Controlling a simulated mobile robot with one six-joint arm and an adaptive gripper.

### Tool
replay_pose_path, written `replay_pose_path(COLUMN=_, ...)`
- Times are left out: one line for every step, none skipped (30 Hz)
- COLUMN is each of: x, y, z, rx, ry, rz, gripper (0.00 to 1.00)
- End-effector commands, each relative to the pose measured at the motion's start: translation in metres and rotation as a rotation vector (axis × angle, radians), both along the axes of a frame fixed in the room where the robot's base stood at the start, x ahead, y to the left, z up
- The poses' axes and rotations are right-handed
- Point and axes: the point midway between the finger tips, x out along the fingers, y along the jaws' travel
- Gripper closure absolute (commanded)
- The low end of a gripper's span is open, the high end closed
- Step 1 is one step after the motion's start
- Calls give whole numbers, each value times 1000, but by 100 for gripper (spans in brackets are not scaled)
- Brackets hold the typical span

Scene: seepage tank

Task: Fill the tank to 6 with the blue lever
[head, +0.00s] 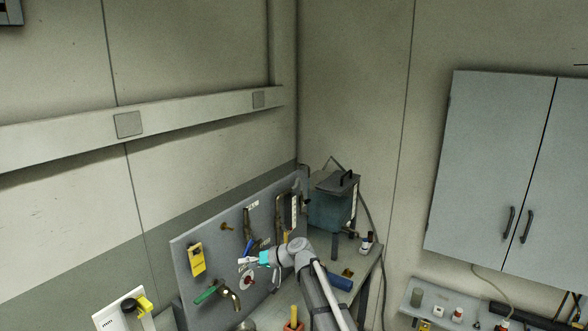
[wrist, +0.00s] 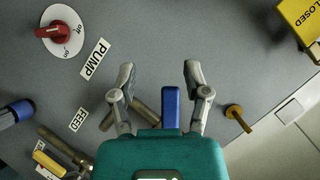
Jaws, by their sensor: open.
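The blue lever (wrist: 171,107) stands out from the grey panel (wrist: 140,30) in the wrist view, with a metal pipe (wrist: 147,114) beside it. It also shows small in the head view (head: 248,246). My gripper (wrist: 159,73) is open, with one finger on each side of the lever and visible gaps between. In the head view my gripper (head: 246,262) is close to the panel, just below the lever. The dark-walled tank (head: 330,207) stands in the corner on the bench, with a pale strip (head: 354,205) on its side. Its level cannot be read.
A red PUMP knob (wrist: 54,32), a FEED label (wrist: 79,119), a brass knob (wrist: 237,117) and a yellow CLOSED sign (wrist: 300,22) surround the lever. A green-handled tap (head: 206,295) sticks out lower left. A blue cylinder (head: 340,282) lies right of my arm.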

Motion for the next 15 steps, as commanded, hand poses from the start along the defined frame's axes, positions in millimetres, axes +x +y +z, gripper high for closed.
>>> replay_pose_path(x=-4, y=-5, z=-4, rx=-14, ry=4, rz=-1, gripper=39)
replay_pose_path(x=-6, y=-7, z=-5, rx=-23, ry=7, rz=-1, gripper=39)
replay_pose_path(x=-8, y=-10, z=-8, rx=-33, ry=11, rz=-3, gripper=39)
replay_pose_path(x=-9, y=-13, z=-9, rx=-41, ry=14, rz=-3, gripper=39)
replay_pose_path(x=-12, y=-17, z=-12, rx=-53, ry=19, rz=-5, gripper=39)
replay_pose_path(x=-15, y=-21, z=-15, rx=-67, ry=24, rz=-7, gripper=39)
replay_pose_path(x=-17, y=-24, z=-18, rx=-79, ry=27, rz=-8, gripper=39)
replay_pose_path(x=-20, y=-29, z=-21, rx=-92, ry=33, rz=-9, gripper=39)
replay_pose_path(x=-24, y=-34, z=-25, rx=-113, ry=41, rz=-11, gripper=39)
replay_pose_path(x=-28, y=-39, z=-28, rx=-127, ry=48, rz=-14, gripper=39)
replay_pose_path(x=-32, y=-44, z=-32, rx=-147, ry=54, rz=-16, gripper=39)
replay_pose_path(x=-37, y=-52, z=-38, rx=-172, ry=63, rz=-19, gripper=39)
replay_pose_path(x=-42, y=-58, z=-42, rx=-194, ry=74, rz=-23, gripper=39)
replay_pose_path(x=-48, y=-66, z=-47, rx=-218, ry=83, rz=-27, gripper=39)
replay_pose_path(x=-56, y=-77, z=-54, rx=-255, ry=99, rz=-34, gripper=39)
